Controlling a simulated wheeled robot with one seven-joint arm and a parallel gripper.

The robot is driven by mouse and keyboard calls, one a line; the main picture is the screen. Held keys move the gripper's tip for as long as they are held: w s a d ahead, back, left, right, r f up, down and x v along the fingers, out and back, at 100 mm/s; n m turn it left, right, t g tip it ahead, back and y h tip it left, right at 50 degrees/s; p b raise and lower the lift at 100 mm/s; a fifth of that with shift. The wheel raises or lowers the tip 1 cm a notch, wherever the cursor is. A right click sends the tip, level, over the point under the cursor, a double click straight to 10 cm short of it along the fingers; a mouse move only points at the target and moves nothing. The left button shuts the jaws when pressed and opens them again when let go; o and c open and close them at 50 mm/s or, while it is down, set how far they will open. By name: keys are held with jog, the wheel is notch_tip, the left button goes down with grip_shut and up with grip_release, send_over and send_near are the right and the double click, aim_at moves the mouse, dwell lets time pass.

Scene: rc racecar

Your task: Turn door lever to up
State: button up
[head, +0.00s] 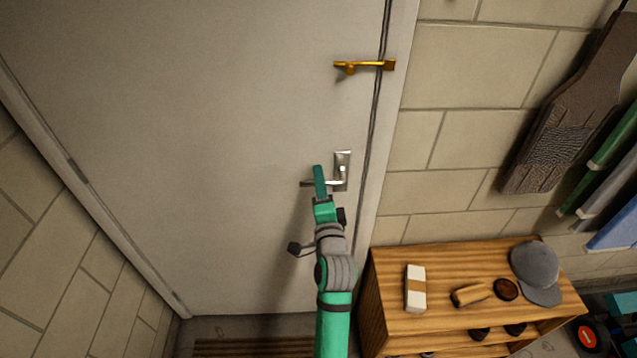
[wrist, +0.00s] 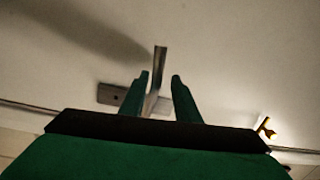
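The silver door lever (head: 307,184) sticks out to the left from its upright silver plate (head: 342,160) on the grey door, and looks about level. My green gripper (head: 319,172) is in front of the lever and hides part of it. In the wrist view the two green fingers (wrist: 161,78) are apart, with the lever (wrist: 160,58) between them. Gaps show on both sides of the lever there, wider on the right. Whether a finger touches it is unclear.
A brass latch (head: 365,65) sits above the lever across the door's right edge. A wooden shelf (head: 375,315) with a cap (head: 535,270) and small items stands at the lower right by the block wall. The door's face left of the lever is clear.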

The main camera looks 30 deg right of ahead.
jog(key=shift+f, duration=0.15)
jog(key=shift+s+a+f, duration=0.15)
jog(key=shift+s, duration=0.1)
jog(key=v, duration=1)
jog(key=shift+s, duration=0.15)
